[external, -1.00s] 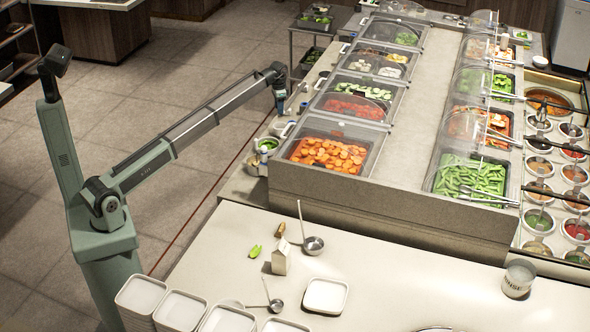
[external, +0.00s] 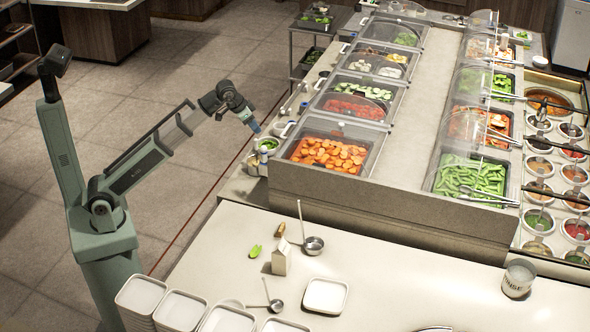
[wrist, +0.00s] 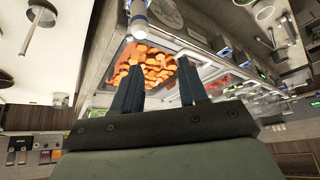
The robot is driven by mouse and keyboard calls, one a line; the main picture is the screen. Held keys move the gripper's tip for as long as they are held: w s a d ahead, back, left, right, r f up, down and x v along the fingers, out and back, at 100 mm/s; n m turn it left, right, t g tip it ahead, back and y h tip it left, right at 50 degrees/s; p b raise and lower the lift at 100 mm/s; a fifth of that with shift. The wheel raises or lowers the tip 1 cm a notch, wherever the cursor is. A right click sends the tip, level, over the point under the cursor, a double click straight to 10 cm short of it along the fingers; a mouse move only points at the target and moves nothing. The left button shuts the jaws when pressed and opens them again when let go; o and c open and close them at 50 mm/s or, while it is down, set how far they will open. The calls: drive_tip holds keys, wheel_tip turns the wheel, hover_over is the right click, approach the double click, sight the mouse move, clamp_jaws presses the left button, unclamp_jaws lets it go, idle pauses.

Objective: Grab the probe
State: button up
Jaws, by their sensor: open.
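I cannot pick out the probe with certainty. A small white upright object with a blue part (external: 264,156) stands at the left edge of the counter, beside the carrot pan. A white cylinder with a blue band (wrist: 138,18) shows at the top of the wrist view, beyond my fingertips, and may be the same object. My gripper (external: 254,127) is in the air above and slightly left of that object, angled down to the right. In the wrist view its two dark fingers (wrist: 160,78) are spread apart, with nothing between them.
The carrot pan (external: 326,152) under a clear guard lies right of my gripper. On the front counter are ladles (external: 313,244), a small carton (external: 281,262) and a white square dish (external: 325,295). Floor is clear to the left.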

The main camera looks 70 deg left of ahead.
approach(263, 147)
drive_tip(key=shift+t, duration=0.4)
drive_tip(key=x, duration=0.5)
drive_tip(key=shift+s+f, duration=0.25)
drive_tip(key=shift+f, duration=0.05)
drive_tip(key=shift+x, duration=2.7)
drive_tip(key=shift+a, duration=0.1)
drive_tip(key=shift+c, duration=0.3)
clamp_jaws()
